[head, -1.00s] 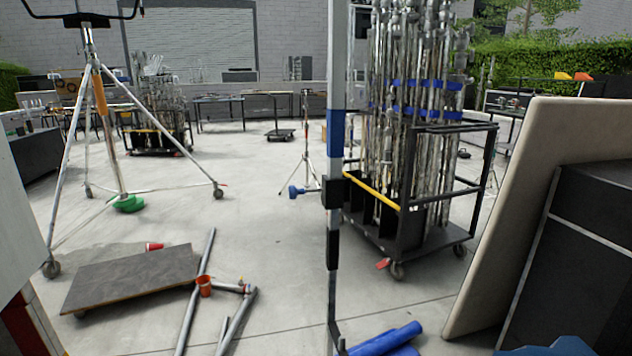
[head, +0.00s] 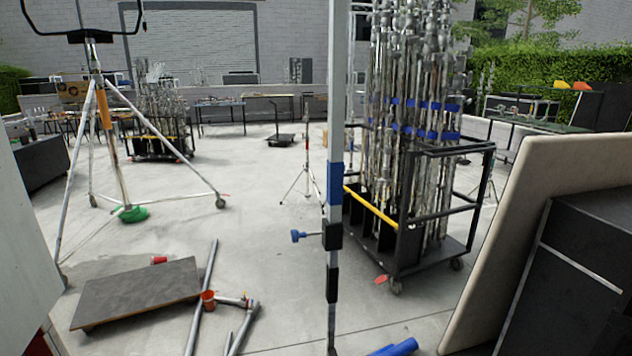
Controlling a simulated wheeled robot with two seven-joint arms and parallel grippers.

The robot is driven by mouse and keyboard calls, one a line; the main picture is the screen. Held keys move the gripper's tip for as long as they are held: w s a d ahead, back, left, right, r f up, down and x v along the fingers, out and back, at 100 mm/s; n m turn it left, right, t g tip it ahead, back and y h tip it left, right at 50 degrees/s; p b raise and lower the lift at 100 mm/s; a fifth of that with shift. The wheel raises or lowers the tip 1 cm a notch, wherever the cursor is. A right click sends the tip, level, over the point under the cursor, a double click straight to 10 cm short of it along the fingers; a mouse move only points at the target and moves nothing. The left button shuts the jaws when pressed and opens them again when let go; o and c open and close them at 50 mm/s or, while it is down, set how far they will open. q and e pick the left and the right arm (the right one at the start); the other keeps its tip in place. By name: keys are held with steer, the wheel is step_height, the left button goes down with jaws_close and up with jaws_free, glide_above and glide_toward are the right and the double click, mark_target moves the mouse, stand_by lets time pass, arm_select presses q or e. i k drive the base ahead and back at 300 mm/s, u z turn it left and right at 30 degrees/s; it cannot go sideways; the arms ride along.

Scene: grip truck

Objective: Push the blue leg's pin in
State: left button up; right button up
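A tall upright pole with a blue band (head: 335,185) stands just right of the middle in the head view; I take it to be the blue leg. A black collar (head: 332,236) sits below the band. A blue-knobbed pin (head: 303,236) sticks out to the left at the collar's height, with its shaft running toward the collar. How deep the pin sits cannot be told. A second black collar (head: 332,284) is lower on the pole. The pole's top and foot are cut off. Neither of my grippers is in view.
A black cart of metal stands (head: 445,262) is behind the pole on the right. A beige padded panel (head: 535,215) stands at far right. A wheeled tripod (head: 102,120) stands beyond.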

mark_target(295, 235)
steer(key=u, duration=0.55)
steer(key=i, duration=1.15)
steer(key=z, duration=0.2)
